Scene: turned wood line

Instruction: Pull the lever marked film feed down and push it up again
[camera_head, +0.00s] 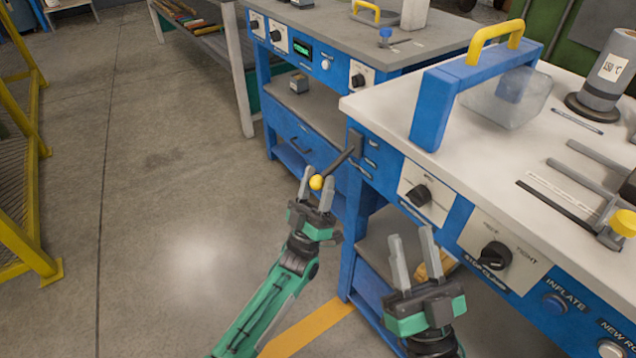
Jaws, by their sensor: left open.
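The lever is a dark rod (338,163) with a yellow ball knob (316,182). It sticks out from a dark plate on the left end of the near blue bench front, and its knob end is toward the lower left. Its marking cannot be read. My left gripper (317,187) is open, with its grey fingers on either side of the knob; I cannot tell whether they touch it. My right gripper (414,260) is open and empty, lower right, in front of the bench.
The near bench (465,150) carries a blue frame with a yellow handle (495,43) and a grey cylinder (607,75). Its front has a black knob (418,195) and another knob (494,256). A second blue bench (330,70) stands behind. Floor at left is clear up to yellow railing (22,220).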

